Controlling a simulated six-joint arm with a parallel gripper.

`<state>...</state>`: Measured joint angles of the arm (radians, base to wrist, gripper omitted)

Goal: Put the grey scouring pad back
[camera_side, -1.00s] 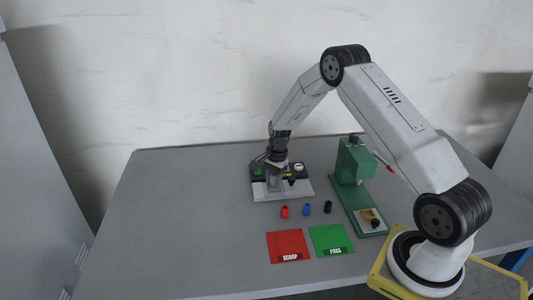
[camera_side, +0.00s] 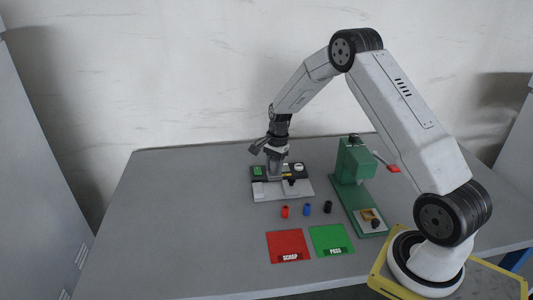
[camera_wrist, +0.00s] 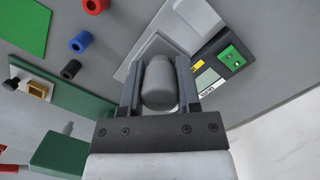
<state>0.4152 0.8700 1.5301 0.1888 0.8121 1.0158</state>
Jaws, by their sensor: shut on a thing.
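My gripper (camera_wrist: 157,66) is shut on a rounded grey piece (camera_wrist: 159,88), which I take to be the grey scouring pad. It sits between the two dark fingers in the wrist view, with its rounded end facing the camera. In the side view my gripper (camera_side: 275,167) is low over the left part of a black and light grey test fixture (camera_side: 301,190). There I cannot tell the held piece clearly from the fingers, nor whether it touches the fixture. In the wrist view the fixture's pale base (camera_wrist: 190,22) lies behind the held piece.
Red (camera_side: 285,212), blue (camera_side: 307,210) and black (camera_side: 328,207) cylinders stand in front of the fixture. A green press (camera_side: 352,185) stands to the right. Red SCRAP (camera_side: 285,243) and green PASS (camera_side: 328,237) mats lie at the front. The table's left side is clear.

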